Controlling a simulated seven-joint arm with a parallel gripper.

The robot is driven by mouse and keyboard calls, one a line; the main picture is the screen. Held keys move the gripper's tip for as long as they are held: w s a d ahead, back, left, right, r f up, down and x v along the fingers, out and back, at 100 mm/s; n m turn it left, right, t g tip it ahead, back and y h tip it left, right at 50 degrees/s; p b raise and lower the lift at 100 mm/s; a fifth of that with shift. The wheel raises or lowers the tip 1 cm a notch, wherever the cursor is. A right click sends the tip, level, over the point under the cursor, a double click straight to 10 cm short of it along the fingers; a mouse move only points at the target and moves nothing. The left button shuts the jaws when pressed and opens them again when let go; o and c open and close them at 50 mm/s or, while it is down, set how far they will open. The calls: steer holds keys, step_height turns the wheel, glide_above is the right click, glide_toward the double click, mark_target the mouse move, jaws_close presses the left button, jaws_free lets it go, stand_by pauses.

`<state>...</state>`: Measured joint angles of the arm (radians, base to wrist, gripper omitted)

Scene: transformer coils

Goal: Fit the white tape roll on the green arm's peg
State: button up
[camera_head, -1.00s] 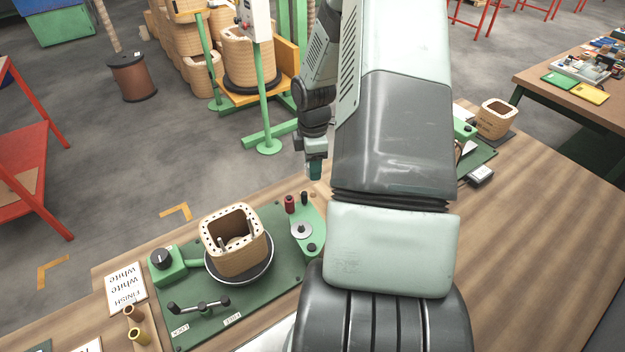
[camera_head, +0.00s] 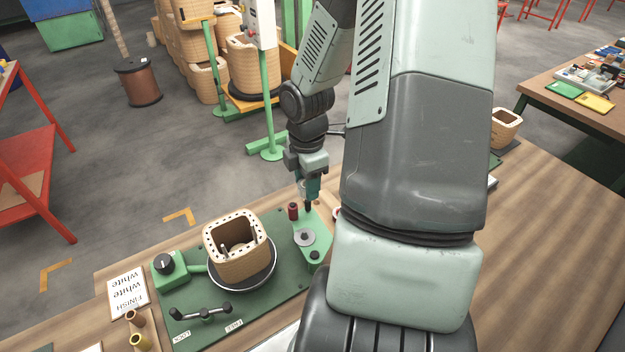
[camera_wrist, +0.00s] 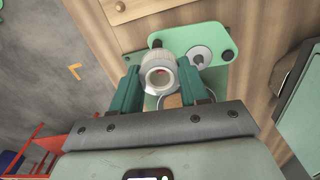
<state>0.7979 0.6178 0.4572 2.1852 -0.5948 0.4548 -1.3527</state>
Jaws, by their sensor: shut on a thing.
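In the wrist view, a white tape roll (camera_wrist: 147,77) sits between the two teal fingers of my gripper (camera_wrist: 160,86), its round hole facing the camera. My gripper is shut on it. The green arm (camera_wrist: 208,35) lies just beyond the roll, with a dark upright post (camera_wrist: 154,43), a grey disc (camera_wrist: 199,56) and a black knob (camera_wrist: 228,55). In the head view, my gripper (camera_head: 309,192) is over the back end of the green arm (camera_head: 311,230), close to a dark red spool (camera_head: 293,211). The roll is not clear there. I cannot tell whether it touches the peg.
A black-handled crank (camera_head: 200,312) and a white card (camera_head: 128,292) are nearby. My arm hides the table's middle.

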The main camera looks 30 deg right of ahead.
mark_target(305, 232)
steer(key=s+a+r+n, duration=0.2)
steer(key=s+a+n, duration=0.15)
steer(key=s, duration=0.25)
steer(key=shift+m, duration=0.45)
steer(key=shift+w+a+f, duration=0.1)
steer(key=shift+a+f, duration=0.05)
steer(key=shift+f, duration=0.85)
steer(key=shift+s+a+f, duration=0.1)
steer(key=shift+a+f, duration=0.1)
steer(key=shift+f, duration=0.75)
steer(key=shift+w+a+f, duration=0.1)
steer(key=shift+a+f, duration=0.05)
steer(key=shift+f, duration=0.85)
steer(key=shift+f, duration=0.45)
steer(key=shift+f, duration=0.45)
steer(key=shift+f, duration=0.15)
steer(key=shift+f, duration=0.4)
